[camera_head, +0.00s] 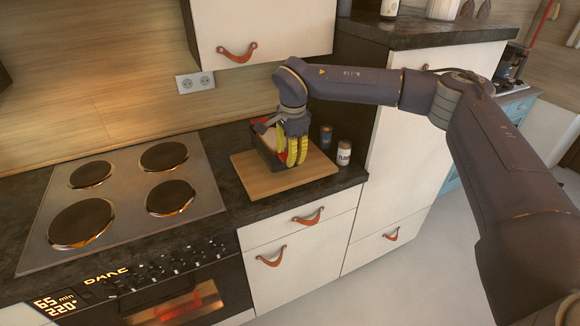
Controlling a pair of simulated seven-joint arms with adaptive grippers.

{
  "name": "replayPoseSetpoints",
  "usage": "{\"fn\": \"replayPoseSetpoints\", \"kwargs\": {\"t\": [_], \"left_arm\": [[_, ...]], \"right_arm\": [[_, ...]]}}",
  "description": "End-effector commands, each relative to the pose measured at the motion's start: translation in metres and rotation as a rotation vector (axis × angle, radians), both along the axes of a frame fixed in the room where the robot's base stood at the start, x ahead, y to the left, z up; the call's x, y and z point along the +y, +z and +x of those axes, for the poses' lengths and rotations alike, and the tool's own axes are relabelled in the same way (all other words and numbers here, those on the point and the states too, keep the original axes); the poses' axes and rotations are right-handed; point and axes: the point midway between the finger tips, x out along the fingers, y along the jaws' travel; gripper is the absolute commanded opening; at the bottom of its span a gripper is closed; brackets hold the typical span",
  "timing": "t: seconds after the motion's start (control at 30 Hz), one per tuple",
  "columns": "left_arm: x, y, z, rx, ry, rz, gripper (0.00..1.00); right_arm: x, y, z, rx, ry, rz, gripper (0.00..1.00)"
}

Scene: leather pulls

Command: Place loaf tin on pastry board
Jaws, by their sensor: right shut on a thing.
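The pastry board (262,186) is a flat wooden board on the dark counter to the right of the hob. The loaf tin (263,146) is a dark tin with a reddish and pale part showing, at the back of the board. It is partly hidden by my right gripper (292,160), which comes down over it from above with its yellow fingers shut on it. The tin appears to be over or on the board; I cannot tell whether it touches. My left gripper is not in view.
A white labelled jar (343,153) and a small dark jar (326,136) stand close to the board's right edge. The hob (125,200) with round plates lies to the left. A wall cabinet (262,28) hangs above the counter.

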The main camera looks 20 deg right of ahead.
Motion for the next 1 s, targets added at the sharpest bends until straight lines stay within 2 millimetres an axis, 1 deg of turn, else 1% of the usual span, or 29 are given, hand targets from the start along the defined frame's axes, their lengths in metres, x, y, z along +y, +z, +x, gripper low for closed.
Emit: {"fn": "replayPoseSetpoints", "kwargs": {"t": [0.13, 0.23, 0.5, 0.57, 0.8, 0.83, 0.97, 1.0], "left_arm": [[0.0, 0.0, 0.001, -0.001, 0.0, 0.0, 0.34], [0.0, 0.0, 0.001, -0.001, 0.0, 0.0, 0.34], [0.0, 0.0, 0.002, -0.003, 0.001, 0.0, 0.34], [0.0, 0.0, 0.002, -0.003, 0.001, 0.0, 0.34], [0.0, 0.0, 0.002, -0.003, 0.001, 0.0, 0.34], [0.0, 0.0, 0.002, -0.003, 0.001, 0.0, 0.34], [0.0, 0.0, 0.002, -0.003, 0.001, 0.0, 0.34], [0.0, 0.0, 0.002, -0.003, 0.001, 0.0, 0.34]], "right_arm": [[0.0, -0.001, 0.001, -0.006, 0.001, 0.001, 0.0], [0.0, -0.007, 0.001, -0.005, 0.0, 0.001, 0.0], [0.001, -0.036, 0.001, -0.004, 0.001, 0.002, 0.0], [0.001, -0.041, 0.001, -0.004, 0.001, 0.001, 0.0], [0.001, -0.043, 0.001, -0.005, 0.001, 0.001, 0.0], [0.0, -0.045, 0.0, 0.0, 0.0, 0.001, 0.36], [0.0, -0.045, 0.0, 0.0, 0.0, 0.0, 0.51], [0.0, -0.045, 0.0, 0.0, 0.0, 0.001, 0.54]]}}
